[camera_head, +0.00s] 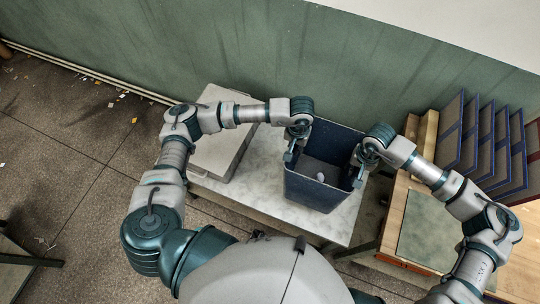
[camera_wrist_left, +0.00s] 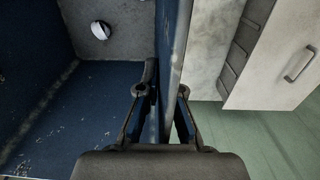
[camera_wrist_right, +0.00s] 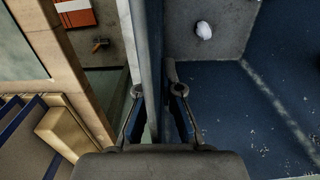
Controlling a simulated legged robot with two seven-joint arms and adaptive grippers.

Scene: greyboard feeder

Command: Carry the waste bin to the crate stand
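The waste bin (camera_head: 318,190) is a dark blue, open-topped box, upright over a pale low table (camera_head: 255,190). I cannot tell whether its base touches the table. A small white lump (camera_wrist_left: 100,30) lies inside on its grey floor. My left gripper (camera_head: 290,152) straddles the bin's left wall, with one finger inside and one outside, close against it. My right gripper (camera_head: 360,172) straddles the right wall in the same way. Both look shut on the walls (camera_wrist_left: 172,60) (camera_wrist_right: 153,60). The outer fingers are partly hidden. I cannot identify a crate stand with certainty.
A light grey case (camera_head: 218,140) with a handle lies on the table's left part. A wooden desk (camera_head: 395,215) with a green-grey mat (camera_head: 428,235) stands at right, with upright blue-edged boards (camera_head: 485,145) behind. A green wall (camera_head: 260,50) closes the back. Open floor lies left.

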